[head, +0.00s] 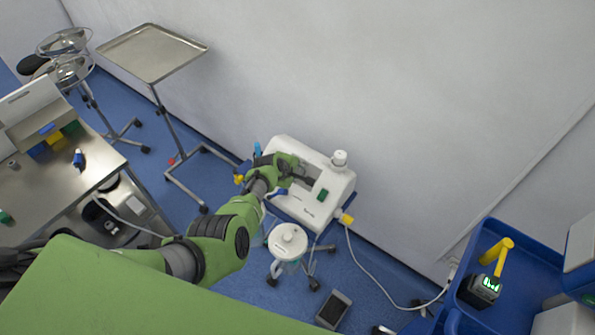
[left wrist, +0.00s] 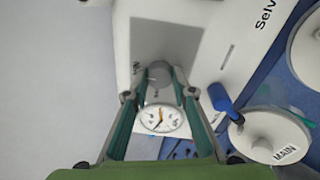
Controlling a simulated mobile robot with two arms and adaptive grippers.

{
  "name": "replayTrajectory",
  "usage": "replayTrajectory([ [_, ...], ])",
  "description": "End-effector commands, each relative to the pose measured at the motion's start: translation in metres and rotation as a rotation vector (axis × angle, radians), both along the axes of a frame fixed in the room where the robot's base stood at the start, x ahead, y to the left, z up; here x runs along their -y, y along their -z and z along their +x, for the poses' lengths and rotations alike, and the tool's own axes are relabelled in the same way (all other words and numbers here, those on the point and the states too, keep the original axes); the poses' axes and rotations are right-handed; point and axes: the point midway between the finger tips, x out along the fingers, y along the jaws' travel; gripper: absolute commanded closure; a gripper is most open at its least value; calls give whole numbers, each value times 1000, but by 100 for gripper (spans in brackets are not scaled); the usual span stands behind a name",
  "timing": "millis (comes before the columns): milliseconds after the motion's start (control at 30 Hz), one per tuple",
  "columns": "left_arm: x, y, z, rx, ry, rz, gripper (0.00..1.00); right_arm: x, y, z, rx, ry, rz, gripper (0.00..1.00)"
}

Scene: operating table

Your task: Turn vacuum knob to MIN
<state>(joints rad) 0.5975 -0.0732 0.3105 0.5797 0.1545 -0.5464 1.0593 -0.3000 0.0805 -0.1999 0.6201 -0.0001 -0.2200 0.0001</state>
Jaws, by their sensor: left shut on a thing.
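The white vacuum unit (head: 335,185) stands against the wall in the head view; its front panel fills the upper middle of the left wrist view (left wrist: 215,25). My left gripper (head: 292,172) reaches the left part of the unit's front. In the left wrist view, the grey round vacuum knob (left wrist: 160,73) sits between the fingertips of the left gripper (left wrist: 160,80), which is shut on it. The round gauge (left wrist: 160,119) shows between the fingers, with an orange mark and a dark needle. The knob's pointer and the MIN mark are too small to read. My right gripper is not in view.
A white-lidded canister (head: 288,238) stands below the unit; the lid marked MAIN (left wrist: 275,138) is close right of the gripper in the wrist view. A blue connector (left wrist: 221,98) is nearby. A steel tray stand (head: 150,52) and blue cart (head: 515,285) stand to the sides.

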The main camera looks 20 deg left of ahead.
Motion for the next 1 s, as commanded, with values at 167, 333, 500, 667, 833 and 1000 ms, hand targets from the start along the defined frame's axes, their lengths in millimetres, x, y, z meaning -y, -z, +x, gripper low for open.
replayTrajectory([
  [167, 0, 1, -1, -3, -2, -3, 98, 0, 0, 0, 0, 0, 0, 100],
  [333, 0, 1, -1, -2, -2, -2, 59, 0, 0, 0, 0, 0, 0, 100],
  [500, 0, 1, -1, -1, -1, -2, 59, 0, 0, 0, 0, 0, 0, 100],
  [667, 0, 0, 0, 0, -1, -1, 59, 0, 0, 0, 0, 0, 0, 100],
  [833, 0, -3, -3, 1, 0, -2, 59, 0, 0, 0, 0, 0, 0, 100],
  [1000, -2, -12, -10, 1, -2, -1, 59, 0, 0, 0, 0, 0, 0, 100],
])
